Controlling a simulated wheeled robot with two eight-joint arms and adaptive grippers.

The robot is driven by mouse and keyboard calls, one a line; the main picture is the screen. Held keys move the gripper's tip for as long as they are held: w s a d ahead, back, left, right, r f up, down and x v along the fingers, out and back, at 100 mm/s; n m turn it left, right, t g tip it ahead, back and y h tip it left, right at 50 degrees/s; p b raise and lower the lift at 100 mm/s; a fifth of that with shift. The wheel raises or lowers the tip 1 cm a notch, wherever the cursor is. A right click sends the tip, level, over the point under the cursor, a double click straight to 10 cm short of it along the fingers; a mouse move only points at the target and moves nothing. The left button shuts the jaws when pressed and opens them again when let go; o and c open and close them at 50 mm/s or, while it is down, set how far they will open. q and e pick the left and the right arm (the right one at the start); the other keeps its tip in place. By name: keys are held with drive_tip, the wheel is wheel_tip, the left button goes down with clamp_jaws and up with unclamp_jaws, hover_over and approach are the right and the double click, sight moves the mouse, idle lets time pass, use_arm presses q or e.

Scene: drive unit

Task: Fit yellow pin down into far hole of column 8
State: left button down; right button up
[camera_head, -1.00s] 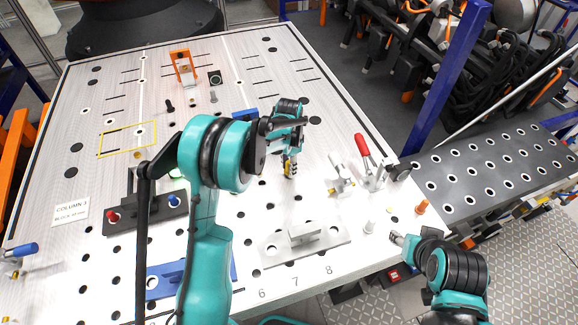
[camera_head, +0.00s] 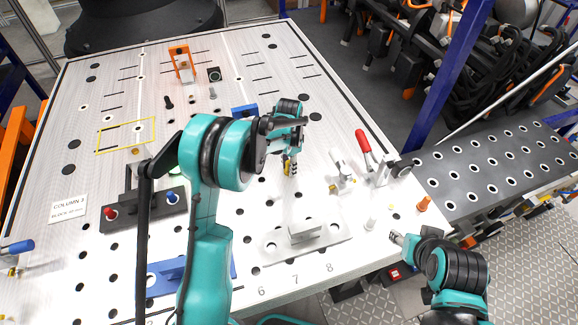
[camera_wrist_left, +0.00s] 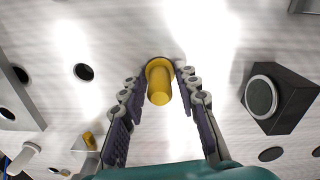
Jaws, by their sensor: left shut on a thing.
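My left gripper (camera_head: 291,166) hangs over the right-middle part of the perforated table (camera_head: 225,222). It is shut on the yellow pin (camera_wrist_left: 159,82), which shows between the two dark padded fingers in the left wrist view. The pin has a wider collar at one end. In the head view only a small yellow part (camera_head: 286,164) shows at the fingers. The printed 8 (camera_head: 329,267) marks column 8 at the table's front edge. Which hole is the far one I cannot tell. My right gripper (camera_head: 397,238) is off the table's front right corner, its fingers too small to read.
A grey plate with a raised block (camera_head: 305,231) lies near the front edge. A red-handled clamp (camera_head: 365,142) stands right of the left gripper. A blue block (camera_head: 244,111) lies behind it. A black block with a round top (camera_wrist_left: 262,97) shows in the wrist view.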

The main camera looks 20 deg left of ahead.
use_arm(q)
drive_tip(key=c, duration=1)
unclamp_jaws()
drive_tip(key=shift+c, duration=0.2)
wheel_tip(320, 180, up, 12)
